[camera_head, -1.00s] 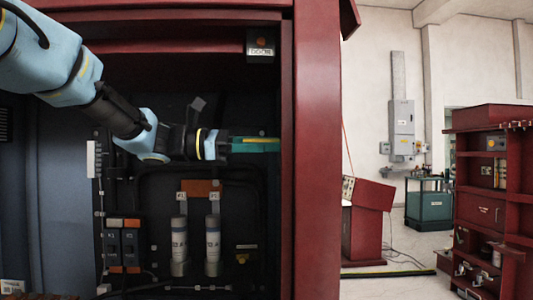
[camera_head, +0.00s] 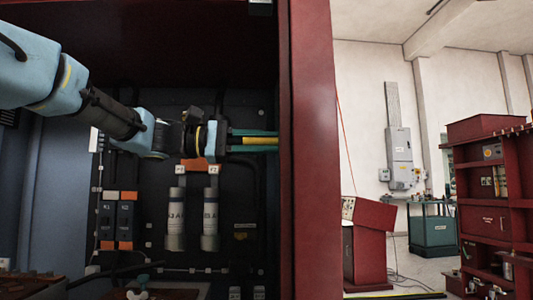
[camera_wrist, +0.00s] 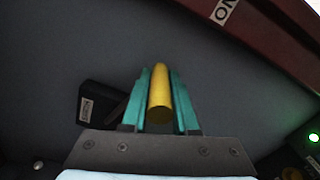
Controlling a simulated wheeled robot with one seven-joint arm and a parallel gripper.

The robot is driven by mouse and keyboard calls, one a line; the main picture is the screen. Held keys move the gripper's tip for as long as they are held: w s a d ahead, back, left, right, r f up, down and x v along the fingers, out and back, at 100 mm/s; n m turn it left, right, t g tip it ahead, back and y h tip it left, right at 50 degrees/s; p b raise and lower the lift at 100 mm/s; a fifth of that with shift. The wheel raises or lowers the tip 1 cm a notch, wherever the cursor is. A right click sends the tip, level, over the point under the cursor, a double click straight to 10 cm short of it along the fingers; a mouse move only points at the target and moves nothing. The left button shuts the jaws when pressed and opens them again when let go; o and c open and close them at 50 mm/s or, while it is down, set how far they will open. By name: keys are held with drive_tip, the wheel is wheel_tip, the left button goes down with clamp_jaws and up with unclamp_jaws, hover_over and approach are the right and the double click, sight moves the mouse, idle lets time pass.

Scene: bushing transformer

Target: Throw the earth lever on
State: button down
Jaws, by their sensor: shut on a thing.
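The earth lever shows as a yellow round bar (camera_wrist: 160,98) between my gripper's teal fingers in the wrist view. My gripper (camera_wrist: 159,95) is shut on it, one finger on each side. In the head view, my gripper (camera_head: 253,141) points right inside the red cabinet, and the yellow lever (camera_head: 260,141) lies level between its fingers. The lever's base and pivot are hidden behind the cabinet's front post. An "ON" label (camera_wrist: 222,10), upside down, sits on a red edge in the wrist view.
The cabinet's red post (camera_head: 312,150) stands close right of my fingers. Below are grey cylinders (camera_head: 176,215) and black breakers (camera_head: 117,220). The wrist view shows a labelled black box (camera_wrist: 97,104) and a lit green lamp (camera_wrist: 313,137). A red shelf (camera_head: 490,210) stands far right.

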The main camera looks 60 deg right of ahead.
drive_tip(key=shift+w+d+f+m+b, duration=0.25)
drive_tip(key=shift+f+m+b, duration=0.3)
drive_tip(key=shift+f+b, duration=0.2)
drive_tip(key=shift+w+d+f+m+b, duration=0.1)
drive_tip(key=shift+d+f+m+b, duration=0.15)
drive_tip(key=shift+f+m+b, duration=0.4)
drive_tip(key=c, duration=0.7)
unclamp_jaws()
drive_tip(key=shift+w+r, duration=0.1)
drive_tip(key=v, duration=1)
drive_tip(key=shift+w+a, duration=0.25)
